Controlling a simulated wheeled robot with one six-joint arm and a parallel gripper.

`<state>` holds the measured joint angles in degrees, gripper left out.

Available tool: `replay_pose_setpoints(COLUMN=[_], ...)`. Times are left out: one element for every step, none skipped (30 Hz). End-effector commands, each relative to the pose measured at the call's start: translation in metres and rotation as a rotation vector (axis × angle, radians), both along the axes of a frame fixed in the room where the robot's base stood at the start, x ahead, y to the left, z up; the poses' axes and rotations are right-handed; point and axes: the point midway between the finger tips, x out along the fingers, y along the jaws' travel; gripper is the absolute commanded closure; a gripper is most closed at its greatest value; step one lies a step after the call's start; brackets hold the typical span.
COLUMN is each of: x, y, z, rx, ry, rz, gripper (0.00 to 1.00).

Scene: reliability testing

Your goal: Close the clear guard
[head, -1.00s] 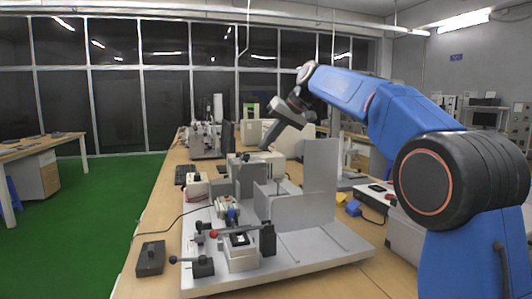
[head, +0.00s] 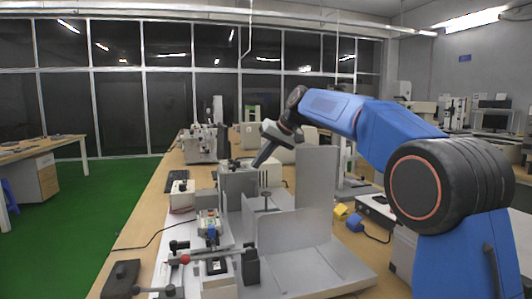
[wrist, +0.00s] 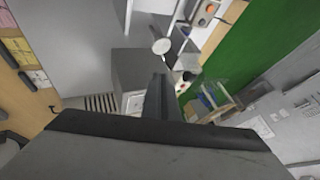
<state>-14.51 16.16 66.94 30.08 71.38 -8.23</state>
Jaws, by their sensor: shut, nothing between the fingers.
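The fixture stands on a pale grey base plate (head: 325,268) on the bench. Upright flat grey panels (head: 318,185) rise from its right side; I cannot tell surely which sheet is the clear guard, and none looks plainly see-through. A lower panel (head: 290,235) stands in front of the tall one. My gripper (head: 258,162) is shut and empty, pointing down and left above a grey box (head: 238,186) at the back of the fixture, left of the tall panel. In the wrist view, its fingers (wrist: 158,97) are together over the box, with a flat grey surface to the left.
A red-knobbed lever (head: 185,260) and black clamps (head: 250,266) sit at the fixture's front. A black box with a knob (head: 122,278) lies at the front left. Machines crowd the bench behind; green floor (head: 75,210) is open at left.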

Motion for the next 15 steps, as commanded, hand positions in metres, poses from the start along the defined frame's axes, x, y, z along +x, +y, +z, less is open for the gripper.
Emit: replay_pose_setpoints(x=[0.002,0.003,0.005,0.005,0.003,0.002,0.001,0.0,0.0,-0.001,-0.001,-0.002,-0.002,-0.002,-0.003], y=[0.006,0.009,0.013,0.017,0.022,0.027,0.031,0.034,0.038,0.04,0.043,0.045,0.047,0.048,0.05], z=[-0.008,-0.012,-0.017,-0.017,-0.015,-0.014,-0.013,-0.013,-0.012,-0.012,-0.011,-0.011,-0.011,-0.011,-0.01], rx=[0.0,0.0,0.0,-0.001,-0.001,0.0,0.0,0.0,-0.001,-0.001,-0.001,-0.001,-0.001,0.0,0.0], ry=[0.003,0.003,0.003,0.001,-0.001,-0.001,-0.001,-0.001,-0.001,-0.002,-0.002,-0.001,-0.001,-0.001,-0.001], rz=[0.002,0.002,0.002,0.003,0.004,0.003,0.003,0.003,0.003,0.002,0.002,0.002,0.002,0.001,0.001], gripper=[1.0,1.0,1.0,1.0,1.0,1.0,1.0,1.0,1.0,1.0,1.0,1.0,1.0,1.0,1.0])
